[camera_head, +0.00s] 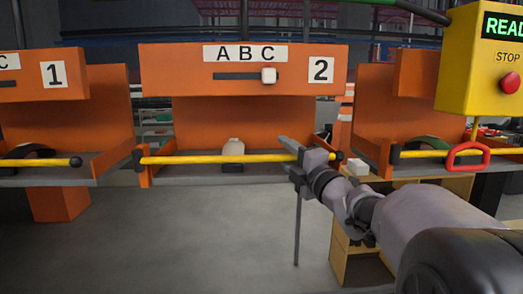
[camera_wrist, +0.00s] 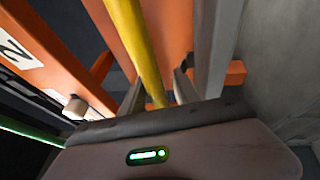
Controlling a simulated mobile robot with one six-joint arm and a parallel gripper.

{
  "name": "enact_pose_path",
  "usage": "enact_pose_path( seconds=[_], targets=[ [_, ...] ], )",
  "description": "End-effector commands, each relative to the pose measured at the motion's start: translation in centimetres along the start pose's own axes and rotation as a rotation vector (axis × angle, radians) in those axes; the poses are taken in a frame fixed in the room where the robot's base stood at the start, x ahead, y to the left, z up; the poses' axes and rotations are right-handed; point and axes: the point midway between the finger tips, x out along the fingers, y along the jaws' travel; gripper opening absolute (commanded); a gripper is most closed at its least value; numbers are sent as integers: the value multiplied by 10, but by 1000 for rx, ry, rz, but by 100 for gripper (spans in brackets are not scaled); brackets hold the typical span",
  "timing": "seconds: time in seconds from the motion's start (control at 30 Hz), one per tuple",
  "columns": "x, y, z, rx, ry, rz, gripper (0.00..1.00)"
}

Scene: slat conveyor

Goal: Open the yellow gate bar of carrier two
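Carrier two (camera_head: 180,55) is an orange carrier marked "2" in the middle of the head view. Its yellow gate bar (camera_head: 215,159) lies level across the front, from a dark pivot at the left to a dark end at the right. My gripper (camera_head: 291,157) is at the right part of this bar. In the wrist view the yellow bar (camera_wrist: 133,40) runs down between the two fingers of my gripper (camera_wrist: 160,92). The fingers look open, one on each side of the bar, with no clear grip on it.
A pale jar (camera_head: 233,148) stands behind the bar on carrier two. A white slider knob (camera_head: 269,76) sits under the ABC label. Carrier one (camera_head: 100,100) is at left, another carrier at right. A yellow control box (camera_head: 460,60) with a red button is upper right.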

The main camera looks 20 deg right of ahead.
Motion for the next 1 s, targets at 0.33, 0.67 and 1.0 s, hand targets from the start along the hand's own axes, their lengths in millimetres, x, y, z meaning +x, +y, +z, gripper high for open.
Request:
enact_pose_path(
  seconds=[0.33,0.67,1.0],
  targets=[
    [0,0,0,0,0,0,0],
    [-1,0,0,0,0,1,0],
    [-1,0,0,0,0,1,0]
  ],
)
